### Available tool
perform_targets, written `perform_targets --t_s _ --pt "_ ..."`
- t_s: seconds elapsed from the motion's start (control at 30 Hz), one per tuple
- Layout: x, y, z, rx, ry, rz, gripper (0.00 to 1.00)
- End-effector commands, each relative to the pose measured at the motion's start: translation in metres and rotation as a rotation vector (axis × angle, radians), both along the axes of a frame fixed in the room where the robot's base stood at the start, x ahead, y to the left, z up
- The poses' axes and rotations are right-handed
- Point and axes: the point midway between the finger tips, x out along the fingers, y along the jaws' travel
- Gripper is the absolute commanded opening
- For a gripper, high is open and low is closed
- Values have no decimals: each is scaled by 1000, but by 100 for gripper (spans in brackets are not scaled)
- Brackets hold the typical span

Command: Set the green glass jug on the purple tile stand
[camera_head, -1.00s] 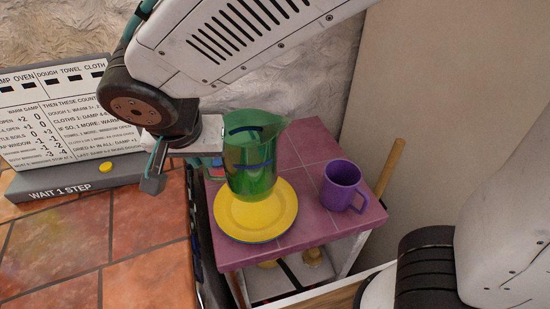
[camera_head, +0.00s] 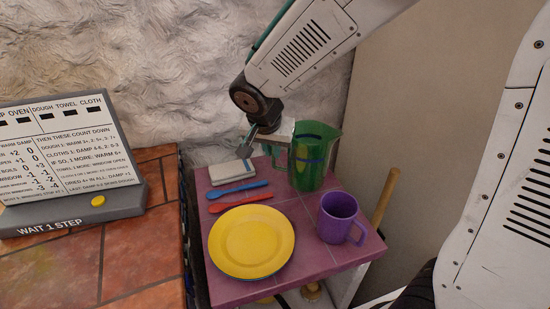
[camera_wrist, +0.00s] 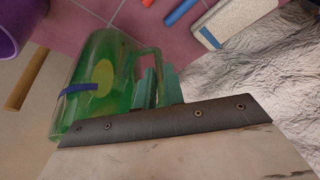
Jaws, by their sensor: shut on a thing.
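The green glass jug (camera_head: 316,160) is upright over the back right part of the purple tile stand (camera_head: 304,212). I cannot tell whether its base touches the tiles. My gripper (camera_head: 284,152) is shut on the jug's handle, at the jug's left side. In the wrist view the jug (camera_wrist: 88,98) lies across the left half, with my gripper's teal fingers (camera_wrist: 156,88) at its handle. The purple tiles (camera_wrist: 128,18) show beyond it. The jug carries a blue band.
On the stand are a yellow plate (camera_head: 252,242) at front, a purple mug (camera_head: 338,217) at right, a blue utensil (camera_head: 237,189), a red utensil (camera_head: 241,201) and a pale cloth or block (camera_head: 231,173). A wooden handle (camera_head: 385,196) rises beside the right edge. A sign (camera_head: 66,160) stands on the counter at left.

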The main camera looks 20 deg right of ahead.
Motion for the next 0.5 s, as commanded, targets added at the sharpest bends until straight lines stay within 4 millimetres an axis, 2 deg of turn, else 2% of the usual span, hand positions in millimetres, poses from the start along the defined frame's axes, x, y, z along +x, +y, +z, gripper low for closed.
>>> perform_targets --t_s 0.2,0.4,0.5 --pt "10 -13 -1 0 -1 -2 0" --pt "9 -11 -33 -2 4 3 0" --pt "9 -11 -37 -1 0 2 0"
